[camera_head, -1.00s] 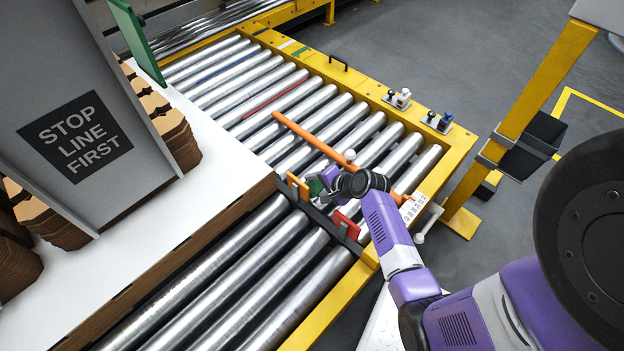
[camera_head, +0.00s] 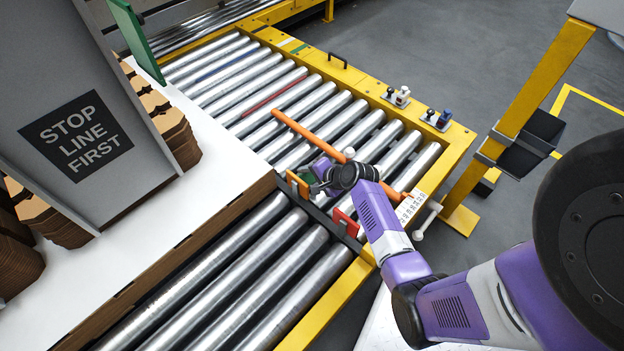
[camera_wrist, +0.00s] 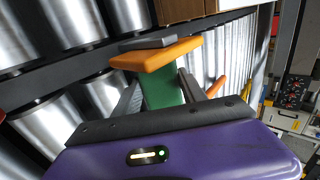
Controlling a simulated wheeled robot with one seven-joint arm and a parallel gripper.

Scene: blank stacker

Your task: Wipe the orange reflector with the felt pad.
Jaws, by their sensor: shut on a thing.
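The orange reflector (camera_head: 297,185) is a small upright plate on the dark rail across the rollers. In the wrist view, the orange reflector (camera_wrist: 155,54) is straight ahead of my gripper. My gripper (camera_wrist: 160,88) is shut on a green block, which I take to be the felt pad (camera_wrist: 162,89). The pad's far end meets the reflector's near side in the picture; I cannot tell whether they touch. In the head view, my gripper (camera_head: 314,178) is just right of the reflector and mostly hides the pad.
A red plate (camera_head: 345,223) stands on the same rail, close to my arm. A long orange bar (camera_head: 310,138) crosses the rollers behind my gripper. A white-topped counter (camera_head: 215,172) with a grey sign panel (camera_head: 85,120) is at the left. Rollers beyond the bar are clear.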

